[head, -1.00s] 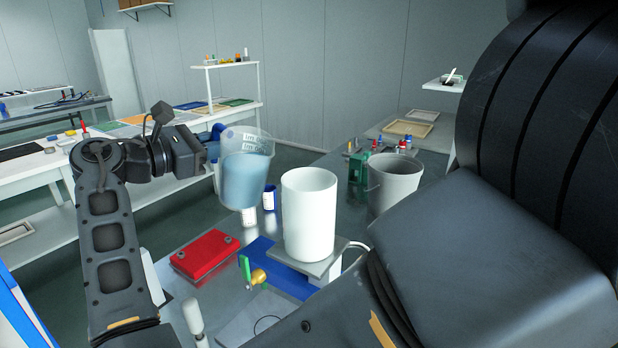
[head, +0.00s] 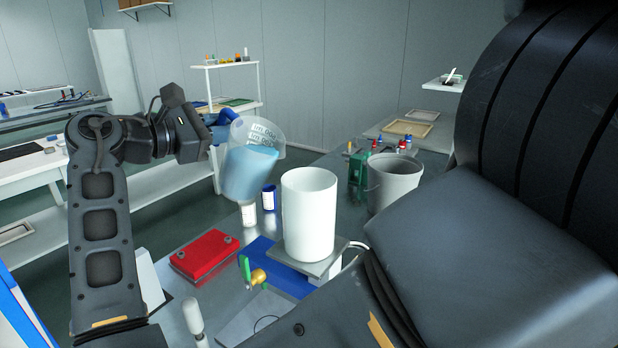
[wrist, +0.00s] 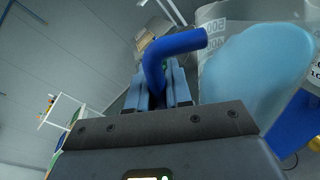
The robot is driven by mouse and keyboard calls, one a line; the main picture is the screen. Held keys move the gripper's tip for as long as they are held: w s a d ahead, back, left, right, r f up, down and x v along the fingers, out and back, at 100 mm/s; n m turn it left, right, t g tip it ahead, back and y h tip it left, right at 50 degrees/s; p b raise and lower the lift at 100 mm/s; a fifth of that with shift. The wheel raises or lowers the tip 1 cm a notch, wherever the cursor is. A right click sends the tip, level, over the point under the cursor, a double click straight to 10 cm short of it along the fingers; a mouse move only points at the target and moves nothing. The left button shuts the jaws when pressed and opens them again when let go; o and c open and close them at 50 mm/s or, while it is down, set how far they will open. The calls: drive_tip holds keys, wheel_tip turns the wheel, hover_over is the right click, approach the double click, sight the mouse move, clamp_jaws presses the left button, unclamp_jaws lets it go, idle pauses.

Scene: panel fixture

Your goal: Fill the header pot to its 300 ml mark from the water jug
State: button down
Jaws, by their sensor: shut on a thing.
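The water jug (head: 252,165) is a clear measuring jug with blue water in it, held up to the left of the header pot and tilted to the right toward it. No stream of water shows. My gripper (head: 211,134) is shut on the jug's blue handle; in the wrist view the handle (wrist: 172,48) stands between the fingers, with the jug (wrist: 255,70) to the right. The header pot (head: 308,215) is a white cylinder standing upright on a grey plate. Its inside water level and its 300 ml mark cannot be seen.
A grey bucket (head: 394,184) stands right of the pot. A red box (head: 205,255) and a green-handled brass valve (head: 254,275) lie in front at left. Two small bottles (head: 249,214) stand behind the red box. A green item (head: 358,168) stands behind the pot.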

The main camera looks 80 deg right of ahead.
sight(246, 134)
drive_tip(key=shift+s+a+r+m, duration=0.15)
drive_tip(key=shift+s+r+m, duration=0.1)
drive_tip(key=shift+r, duration=0.25)
drive_tip(key=shift+s+a+r+m, duration=0.1)
drive_tip(key=shift+s+r+m, duration=0.1)
drive_tip(key=shift+r, duration=0.35)
drive_tip(key=shift+s+a+r+m, duration=0.15)
drive_tip(key=shift+s+r+m, duration=0.1)
drive_tip(key=shift+r, duration=0.25)
drive_tip(key=shift+s+a+r, duration=0.1)
drive_tip(key=shift+s+r, duration=0.05)
drive_tip(key=shift+r, duration=0.2)
drive_tip(key=shift+s+a+r+m+t, duration=0.2)
drive_tip(key=shift+s+r+m+t, duration=0.2)
drive_tip(key=shift+r+m, duration=0.3)
idle(0.4)
drive_tip(key=shift+s+a+r+m+b, duration=0.25)
drive_tip(key=shift+s+m+b, duration=0.25)
drive_tip(key=shift+m, duration=0.3)
idle(2.4)
drive_tip(key=shift+s+a+r+m+t+b, duration=0.2)
drive_tip(key=shift+s+r+m+t+b, duration=0.1)
drive_tip(key=shift+r+b, duration=0.15)
idle(1.4)
